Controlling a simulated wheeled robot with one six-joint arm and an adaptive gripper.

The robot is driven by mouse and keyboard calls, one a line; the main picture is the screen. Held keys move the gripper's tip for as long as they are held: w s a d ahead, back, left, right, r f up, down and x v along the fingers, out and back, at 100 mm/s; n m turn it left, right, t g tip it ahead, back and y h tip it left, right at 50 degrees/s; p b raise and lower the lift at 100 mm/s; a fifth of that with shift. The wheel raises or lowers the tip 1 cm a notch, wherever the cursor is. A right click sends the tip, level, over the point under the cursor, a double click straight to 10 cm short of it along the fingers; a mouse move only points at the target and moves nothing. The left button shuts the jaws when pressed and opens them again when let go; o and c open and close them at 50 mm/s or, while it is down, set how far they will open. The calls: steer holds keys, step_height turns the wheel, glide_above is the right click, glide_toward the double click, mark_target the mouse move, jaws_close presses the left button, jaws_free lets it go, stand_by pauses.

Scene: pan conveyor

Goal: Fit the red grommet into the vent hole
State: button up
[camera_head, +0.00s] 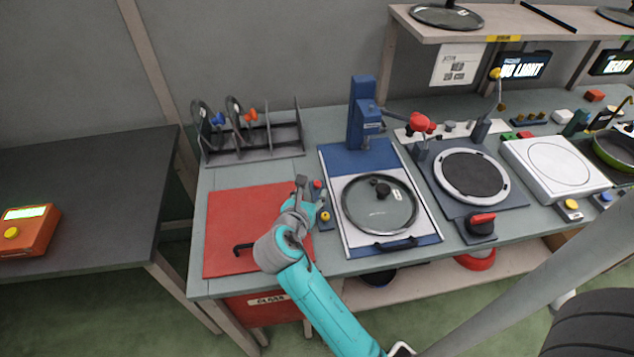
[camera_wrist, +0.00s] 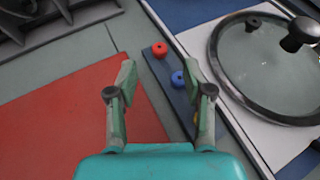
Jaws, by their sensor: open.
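The red grommet (camera_wrist: 160,48) sits at the far end of a narrow dark blue strip (camera_wrist: 168,76), just beyond my open fingertips. It also shows in the head view (camera_head: 317,184). My gripper (camera_wrist: 158,72) is open and empty, its fingers on either side of the view above the strip. In the head view my gripper (camera_head: 301,184) is left of the strip. The glass lid (camera_head: 366,212) lies on the blue-and-white station to the right, with a dark knob (camera_wrist: 304,30).
A blue grommet (camera_wrist: 178,78) and a partly hidden yellow one share the strip. A red panel (camera_head: 240,215) lies left and a dark rack (camera_head: 285,140) stands behind. A blue post (camera_head: 362,110) rises behind the lid. A round-plate station (camera_head: 520,196) is on the right.

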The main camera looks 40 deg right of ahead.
mark_target(317, 183)
steer(key=shift+x, duration=3.4)
steer(key=shift+f, duration=0.1)
steer(key=c, duration=0.8)
